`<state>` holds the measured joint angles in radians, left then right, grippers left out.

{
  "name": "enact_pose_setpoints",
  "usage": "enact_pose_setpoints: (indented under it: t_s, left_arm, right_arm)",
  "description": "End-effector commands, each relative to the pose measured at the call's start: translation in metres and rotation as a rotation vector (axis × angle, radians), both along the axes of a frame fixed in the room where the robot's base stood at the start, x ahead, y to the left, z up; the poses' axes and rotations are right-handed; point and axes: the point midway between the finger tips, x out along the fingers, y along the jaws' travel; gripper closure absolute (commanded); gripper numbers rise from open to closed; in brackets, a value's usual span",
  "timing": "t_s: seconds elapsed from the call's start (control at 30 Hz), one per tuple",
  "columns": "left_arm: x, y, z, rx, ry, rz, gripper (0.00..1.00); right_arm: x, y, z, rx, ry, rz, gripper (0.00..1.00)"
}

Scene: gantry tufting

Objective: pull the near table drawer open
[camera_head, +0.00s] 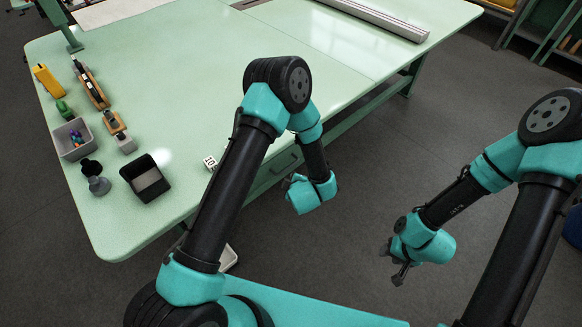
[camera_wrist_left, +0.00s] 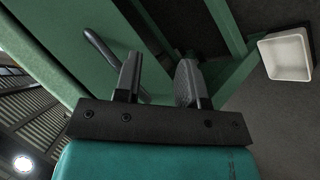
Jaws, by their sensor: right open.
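The green table (camera_head: 150,225) has a drawer (camera_head: 268,178) in its near side; the drawer looks shut. Its dark bar handle (camera_wrist_left: 99,46) shows in the left wrist view and runs behind one finger of my left gripper (camera_wrist_left: 158,82). The two fingers stand apart with a gap between them, and nothing is clearly gripped. In the head view the left wrist hangs in front of the drawer side and mostly hides the gripper. My right gripper (camera_head: 393,268) is open and empty, above the floor, well away from the table.
A black bin (camera_head: 146,177), a grey bin with small coloured items (camera_head: 73,139) and several tools stand on the table's left part. A white tag marked 10 (camera_head: 210,162) is near the edge. A white box (camera_wrist_left: 286,55) lies below. Floor right of the table is clear.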

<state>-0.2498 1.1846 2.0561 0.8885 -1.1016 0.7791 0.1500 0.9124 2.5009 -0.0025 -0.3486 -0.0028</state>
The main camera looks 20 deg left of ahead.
Motion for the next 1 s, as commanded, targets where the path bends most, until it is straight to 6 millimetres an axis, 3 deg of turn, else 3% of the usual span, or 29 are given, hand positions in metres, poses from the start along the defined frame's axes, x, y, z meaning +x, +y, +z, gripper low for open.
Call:
enact_pose_setpoints:
  t_s: [0.17, 0.43, 0.6, 1.0]
  left_arm:
    - [0.004, -0.042, 0.018, -0.011, -0.265, 0.318, 0.63]
    - [-0.027, -0.102, 0.045, -0.019, -0.635, 0.681, 0.63]
    - [-0.037, -0.113, 0.050, -0.016, -0.706, 0.744, 0.63]
    - [-0.035, -0.109, 0.050, -0.015, -0.704, 0.745, 0.63]
  right_arm:
    - [0.000, 0.000, 0.000, 0.000, 0.000, 0.000, 0.57]
    - [0.000, 0.000, 0.000, 0.000, 0.000, 0.000, 0.57]
    - [0.000, 0.000, 0.000, 0.000, 0.000, 0.000, 0.57]
    - [0.000, 0.000, 0.000, 0.000, 0.000, 0.000, 0.57]
